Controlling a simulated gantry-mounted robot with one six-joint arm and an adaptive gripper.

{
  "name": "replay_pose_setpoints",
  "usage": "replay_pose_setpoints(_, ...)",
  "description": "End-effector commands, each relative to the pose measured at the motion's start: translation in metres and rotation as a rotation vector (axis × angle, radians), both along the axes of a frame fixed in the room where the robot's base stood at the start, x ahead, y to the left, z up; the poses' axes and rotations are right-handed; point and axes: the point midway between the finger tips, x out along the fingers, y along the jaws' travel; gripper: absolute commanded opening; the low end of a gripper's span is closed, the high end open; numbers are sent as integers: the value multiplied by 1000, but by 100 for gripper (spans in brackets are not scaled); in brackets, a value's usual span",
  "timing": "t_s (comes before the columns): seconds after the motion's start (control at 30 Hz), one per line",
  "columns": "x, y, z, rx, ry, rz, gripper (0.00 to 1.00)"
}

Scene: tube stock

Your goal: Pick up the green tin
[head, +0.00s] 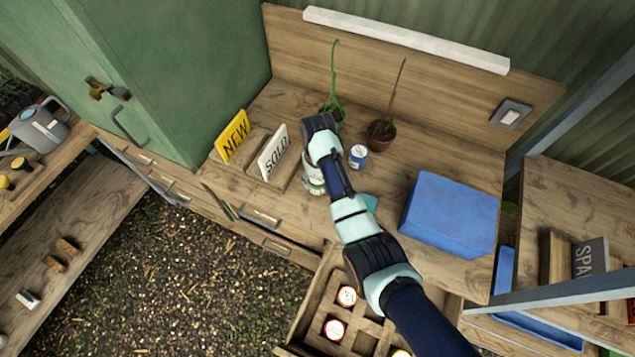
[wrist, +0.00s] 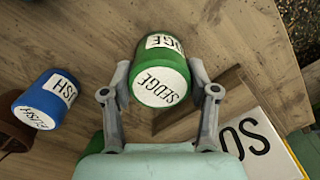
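The green tin (wrist: 163,72) is in the middle of the wrist view, with a white lid and a white label that read SEDGE. My gripper (wrist: 160,82) has one finger on each side of it. The fingers are spread about as wide as the tin, and only narrow gaps, if any, show beside it. I see no clear sign of a grip. In the head view the tin (head: 316,186) stands on the bench by the SOLD sign, partly hidden by my arm. My fingers are mostly hidden there.
A blue tin (head: 358,156) marked RUSH stands close by, near two potted plants (head: 382,133). A blue box (head: 452,215) is to the right. An open drawer (head: 310,322) holds several tins.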

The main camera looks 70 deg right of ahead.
Motion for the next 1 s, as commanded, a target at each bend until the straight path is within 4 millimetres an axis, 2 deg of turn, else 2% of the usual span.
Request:
replay_pose_setpoints(0.03, 0, 0, 0, 0, 0, 0, 45)
replay_pose_setpoints(0.2, 0, 0, 0, 0, 0, 0, 19)
replay_pose_setpoints(0.47, 0, 0, 2, -1, -1, 0, 19)
replay_pose_setpoints(0.63, 1, -1, 19, -2, -2, 0, 19)
replay_pose_setpoints(0.77, 1, -2, 51, -5, -5, 0, 19)
replay_pose_setpoints(0.87, 1, -2, 88, -6, -5, 0, 19)
replay_pose_setpoints(0.9, 1, -2, 108, -5, -5, 0, 19)
replay_pose_setpoints(1.0, 0, 0, 148, -1, -1, 0, 19)
